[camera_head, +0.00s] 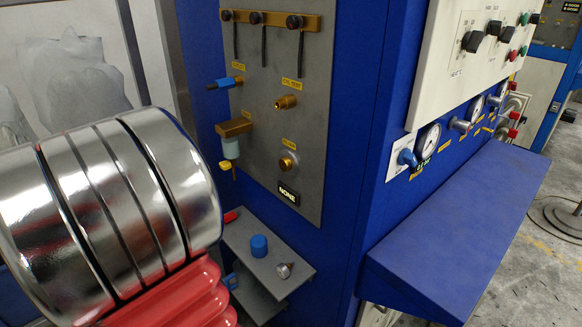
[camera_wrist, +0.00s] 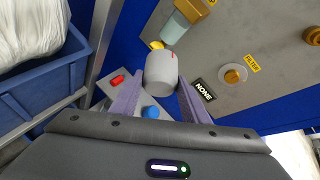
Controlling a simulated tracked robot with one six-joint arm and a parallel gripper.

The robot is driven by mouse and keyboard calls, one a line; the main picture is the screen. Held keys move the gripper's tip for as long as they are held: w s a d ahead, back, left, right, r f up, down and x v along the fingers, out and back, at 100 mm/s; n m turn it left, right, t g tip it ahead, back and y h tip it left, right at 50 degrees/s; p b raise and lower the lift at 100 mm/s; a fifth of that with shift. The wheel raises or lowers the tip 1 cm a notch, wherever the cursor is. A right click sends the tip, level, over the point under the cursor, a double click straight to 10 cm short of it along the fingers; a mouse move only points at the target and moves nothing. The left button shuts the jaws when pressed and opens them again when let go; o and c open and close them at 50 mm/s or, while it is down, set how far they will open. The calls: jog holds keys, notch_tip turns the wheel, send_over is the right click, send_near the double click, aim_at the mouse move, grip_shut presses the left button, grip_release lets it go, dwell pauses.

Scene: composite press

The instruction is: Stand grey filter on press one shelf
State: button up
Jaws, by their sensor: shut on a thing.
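The grey filter (camera_wrist: 161,70), a rounded grey cylinder with a small red mark near its far end, is held in my gripper (camera_wrist: 160,88) in the wrist view. The two purple-grey fingers are on either side of it. In that view it appears above and in front of the small grey shelf (camera_wrist: 101,73); I cannot tell the exact gap. The shelf (camera_head: 264,274) also shows in the head view, low on the blue press. In the head view my gripper and the filter do not show.
On the shelf are a blue cap (camera_head: 259,246), a silver round part (camera_head: 284,270) and a red part (camera_head: 230,216). Above it is a grey panel (camera_head: 262,130) with brass fittings and a NONE display (camera_head: 289,194). A blue sloped ledge (camera_head: 465,225) juts out at right. A blue bin (camera_wrist: 40,85) stands left.

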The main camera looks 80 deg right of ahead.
jog(key=w+a+f+n+t, duration=0.3)
jog(key=w+a+n+t, duration=0.25)
jog(key=w+a, duration=0.5)
jog(key=w+a+f+n+t, duration=0.3)
jog(key=w+a+n+t, duration=0.4)
jog(key=w, duration=0.6)
jog(key=w+a+f+n+t+y, duration=0.1)
jog(key=a+f+n+y, duration=0.1)
jog(key=a, duration=0.7)
jog(key=w+a+f+n+t+y, duration=0.2)
jog(key=a+f+y, duration=0.1)
jog(key=a, duration=0.7)
jog(key=w+a+f+n+t+y, duration=0.1)
jog(key=w+a+f+n+y, duration=0.1)
jog(key=a, duration=0.7)
notch_tip(320, 180, down, 2)
jog(key=shift+w+a+f+n+t+y, duration=0.15)
jog(key=shift+a+f+n+t+y, duration=0.1)
jog(key=shift+a+n+t+y, duration=0.2)
jog(key=shift+d, duration=0.1)
